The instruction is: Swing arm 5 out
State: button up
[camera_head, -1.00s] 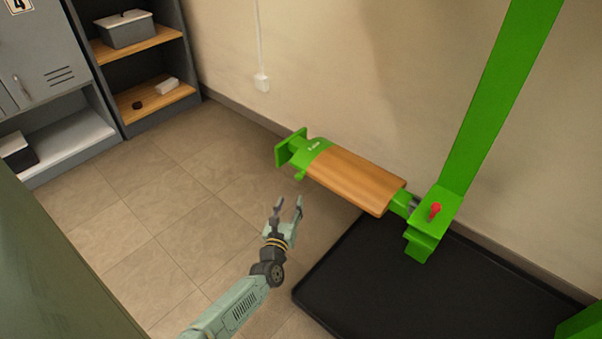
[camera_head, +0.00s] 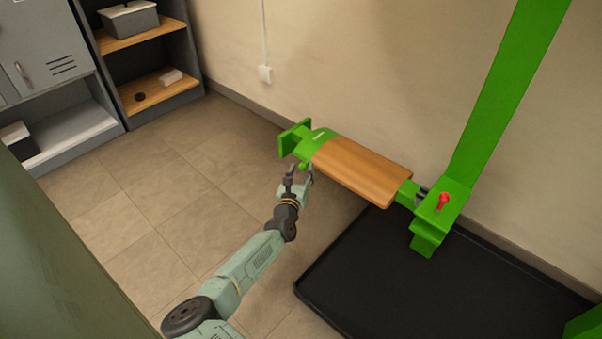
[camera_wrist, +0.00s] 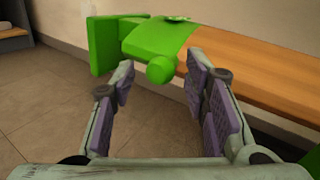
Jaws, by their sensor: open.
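The swing arm, which I take to be arm 5, has a wooden top (camera_head: 362,171) and a green end with an upright plate (camera_head: 291,138). Its number cannot be read. Its other end meets a green post (camera_head: 500,95) at a bracket (camera_head: 440,212) with a red knob (camera_head: 443,201). A green rounded knob (camera_wrist: 161,69) sticks out under the arm's free end. My gripper (camera_head: 299,172) is open and empty just in front of that knob. In the wrist view the knob lies ahead, between and beyond the padded fingers (camera_wrist: 160,95); I see no contact.
A black mat (camera_head: 400,275) lies on the floor under the post. The wall (camera_head: 330,70) runs behind the arm. Grey lockers (camera_head: 45,55) and a shelf unit (camera_head: 150,85) stand at the far left. The tiled floor (camera_head: 150,200) between is clear.

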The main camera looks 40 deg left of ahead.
jog(key=shift+c, duration=0.3)
grip_shut()
dwell(0.6)
